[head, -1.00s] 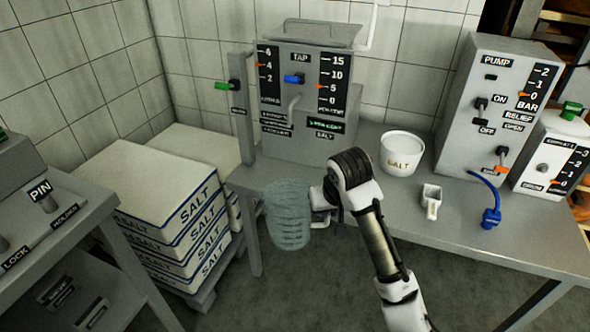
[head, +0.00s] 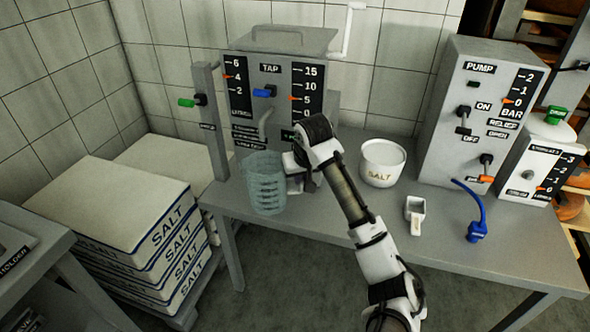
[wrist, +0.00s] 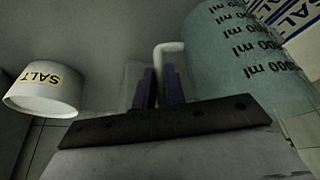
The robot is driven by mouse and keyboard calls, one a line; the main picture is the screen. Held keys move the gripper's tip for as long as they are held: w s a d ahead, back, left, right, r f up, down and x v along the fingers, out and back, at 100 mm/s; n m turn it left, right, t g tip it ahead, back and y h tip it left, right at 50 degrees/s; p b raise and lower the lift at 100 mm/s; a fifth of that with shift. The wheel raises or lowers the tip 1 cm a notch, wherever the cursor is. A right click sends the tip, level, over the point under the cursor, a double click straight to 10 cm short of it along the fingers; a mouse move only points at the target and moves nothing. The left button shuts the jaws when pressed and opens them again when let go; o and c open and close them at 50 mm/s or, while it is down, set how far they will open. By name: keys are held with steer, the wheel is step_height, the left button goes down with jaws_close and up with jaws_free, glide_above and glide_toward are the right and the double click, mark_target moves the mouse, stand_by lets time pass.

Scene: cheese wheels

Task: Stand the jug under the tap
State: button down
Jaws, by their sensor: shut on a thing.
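The jug (head: 264,186) is a translucent blue-green measuring jug, upright at the front left edge of the table, in front of the tap machine (head: 275,75). I cannot tell whether its base touches the tabletop. The tap's spout (head: 264,122) shows just above and behind the jug's rim. My gripper (head: 291,182) is at the jug's right side. In the wrist view the purple fingers (wrist: 159,88) are shut on the jug's pale handle, and the jug (wrist: 235,50) with its ml marks fills the upper right. The blue tap lever (head: 264,93) is on the machine's front.
A white salt tub (head: 382,163), a small scoop (head: 415,214) and a blue hose nozzle (head: 477,231) are on the table right of my arm. The pump box (head: 480,110) stands farther right. Stacked salt bags (head: 120,215) are at left.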

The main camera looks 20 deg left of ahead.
steer(key=w+a+f+p, duration=0.1)
steer(key=w+a+f, duration=0.2)
steer(key=w, duration=0.2)
steer(key=shift+w+a+f+p, duration=0.15)
steer(key=shift+w+f+p, duration=0.1)
steer(key=shift+w+p, duration=0.05)
steer(key=shift+f, duration=0.15)
steer(key=c, duration=1.5)
jaws_free()
steer(key=shift+o, duration=0.2)
steer(key=b+v, duration=0.1)
steer(key=v, duration=1.1)
